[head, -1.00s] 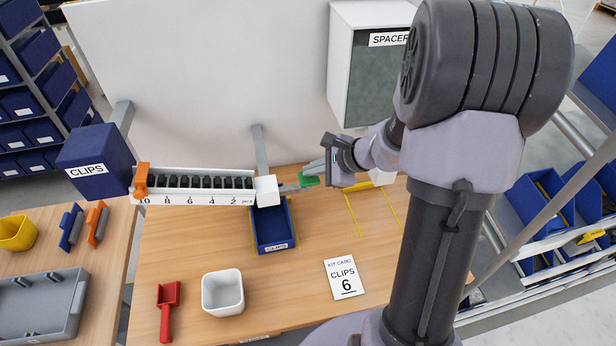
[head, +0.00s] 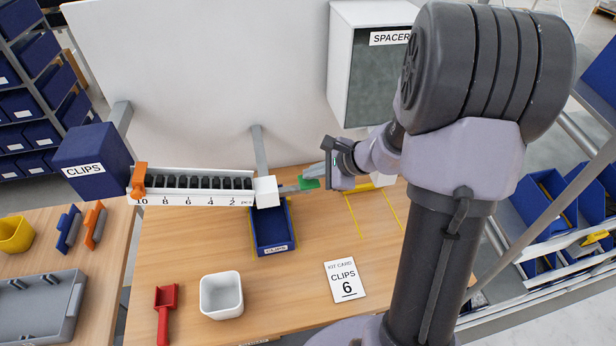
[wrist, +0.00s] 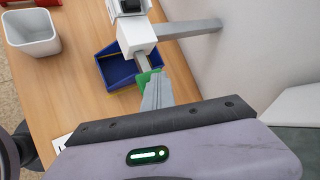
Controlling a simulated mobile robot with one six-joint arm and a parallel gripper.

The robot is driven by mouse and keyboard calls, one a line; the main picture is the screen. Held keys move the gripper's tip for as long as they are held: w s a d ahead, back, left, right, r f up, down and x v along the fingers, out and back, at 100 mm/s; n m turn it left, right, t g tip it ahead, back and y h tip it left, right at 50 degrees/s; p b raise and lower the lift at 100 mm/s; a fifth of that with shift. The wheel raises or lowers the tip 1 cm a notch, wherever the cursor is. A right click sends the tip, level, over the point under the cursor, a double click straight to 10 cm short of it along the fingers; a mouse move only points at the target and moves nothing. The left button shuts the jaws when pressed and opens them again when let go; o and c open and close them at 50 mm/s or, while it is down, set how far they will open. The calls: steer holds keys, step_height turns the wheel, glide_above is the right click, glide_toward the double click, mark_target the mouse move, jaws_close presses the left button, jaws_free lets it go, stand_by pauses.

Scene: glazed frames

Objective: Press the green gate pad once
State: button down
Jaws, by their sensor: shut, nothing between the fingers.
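The green gate pad (head: 308,184) sits on a short grey bar at the right of the white gate block (head: 265,191). In the wrist view the pad (wrist: 145,77) shows partly, behind my fingertips. My gripper (head: 313,174) is shut and empty, its fingertips at the pad from the right and above. The gripper also shows in the wrist view (wrist: 156,82). I cannot tell whether the tips touch the pad. The clip rail (head: 195,198) holds a row of dark clips left of the gate block. The blue clips tray (head: 273,240) is below the block and looks empty.
An orange slider (head: 138,180) is at the rail's left end. A white bin (head: 221,296), a red scoop (head: 166,310) and a kit card reading "CLIPS 6" (head: 344,280) lie nearer. A white spacer cabinet (head: 342,60) stands behind. Bare wood lies around the tray.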

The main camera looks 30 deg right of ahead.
mark_target(312, 182)
steer(key=shift+f, duration=0.15)
steer(key=shift+r+p, duration=0.4)
steer(key=shift+r, duration=0.45)
step_height(312, 182, up, 6)
steer(key=p, duration=0.4)
stand_by(0.5)
